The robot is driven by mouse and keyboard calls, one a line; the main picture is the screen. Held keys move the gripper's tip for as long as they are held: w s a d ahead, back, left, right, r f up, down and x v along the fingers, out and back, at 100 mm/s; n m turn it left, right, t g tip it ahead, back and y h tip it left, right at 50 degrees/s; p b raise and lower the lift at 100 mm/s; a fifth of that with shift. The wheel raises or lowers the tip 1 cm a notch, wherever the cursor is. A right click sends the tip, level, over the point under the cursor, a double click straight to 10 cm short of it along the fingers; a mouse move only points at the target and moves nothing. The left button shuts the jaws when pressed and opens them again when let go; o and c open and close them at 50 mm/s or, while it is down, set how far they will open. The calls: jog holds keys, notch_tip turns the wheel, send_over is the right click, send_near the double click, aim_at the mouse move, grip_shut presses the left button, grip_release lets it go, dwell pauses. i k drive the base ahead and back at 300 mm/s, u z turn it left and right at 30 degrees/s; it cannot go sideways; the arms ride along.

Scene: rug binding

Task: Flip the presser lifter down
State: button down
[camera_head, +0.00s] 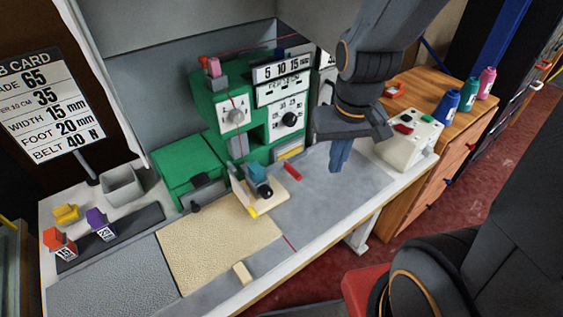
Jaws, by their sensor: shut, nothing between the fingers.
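The green binding machine (185,173) stands at the back of the worktable. A blue and black part (260,184) sits low on its front, over a small cream plate (262,200). A small dark lever (196,207) shows at the lower left of the machine. I cannot tell which of these small parts is the presser lifter, or its position. My gripper (338,168) points down, right of the machine and apart from it. Its blue fingers are together and hold nothing.
A red stick (292,172) lies on the table between machine and gripper. A white control box (407,143) stands right of my gripper. A beige rug piece (215,250) lies in front of the machine. The grey table top (325,205) below my gripper is clear.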

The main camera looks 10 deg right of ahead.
aim_at(283, 163)
jog(key=u, duration=1.35)
jog(key=k, duration=1.05)
jog(key=z, duration=1)
jog(key=i, duration=1)
